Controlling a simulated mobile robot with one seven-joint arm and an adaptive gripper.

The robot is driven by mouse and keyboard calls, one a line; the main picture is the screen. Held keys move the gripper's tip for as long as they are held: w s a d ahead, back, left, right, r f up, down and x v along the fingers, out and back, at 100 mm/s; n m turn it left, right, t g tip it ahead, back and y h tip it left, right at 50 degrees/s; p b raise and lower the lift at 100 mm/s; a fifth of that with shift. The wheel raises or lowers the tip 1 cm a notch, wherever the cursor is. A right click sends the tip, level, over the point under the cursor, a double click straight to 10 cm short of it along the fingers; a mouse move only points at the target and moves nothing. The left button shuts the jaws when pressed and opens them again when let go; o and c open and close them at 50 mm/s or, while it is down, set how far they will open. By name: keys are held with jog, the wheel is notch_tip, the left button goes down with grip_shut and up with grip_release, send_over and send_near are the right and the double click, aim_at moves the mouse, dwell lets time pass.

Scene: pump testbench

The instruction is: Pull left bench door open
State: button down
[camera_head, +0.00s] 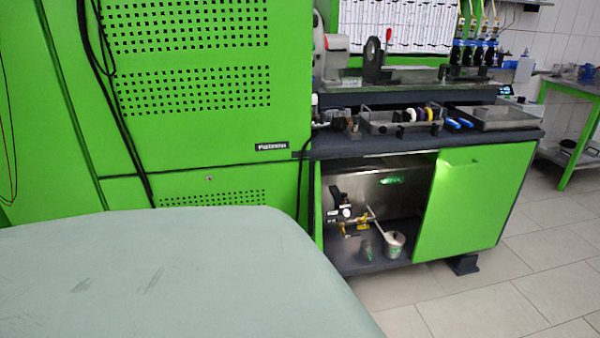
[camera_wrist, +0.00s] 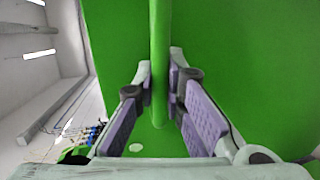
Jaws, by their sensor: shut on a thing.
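In the wrist view, my gripper (camera_wrist: 162,95) has its two purple-padded fingers on either side of a narrow green bar (camera_wrist: 160,50), closed on it. The bar, which looks like the door's handle, stands out from a broad green panel (camera_wrist: 235,70). In the head view, the bench's left compartment (camera_head: 375,190) is uncovered and its inside shows. A thin green strip (camera_head: 318,205) stands at its left edge; I cannot tell whether it is the left door edge-on or the frame. My gripper does not show in the head view.
A green right door (camera_head: 470,205) with a handle covers the bench's right side. Tools and trays lie on the dark worktop (camera_head: 365,145). The tiled floor (camera_head: 500,295) in front is clear.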

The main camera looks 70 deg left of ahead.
jog(key=shift+a+r, duration=0.1)
jog(key=c, duration=1.7)
grip_release()
jog(key=shift+o, duration=0.2)
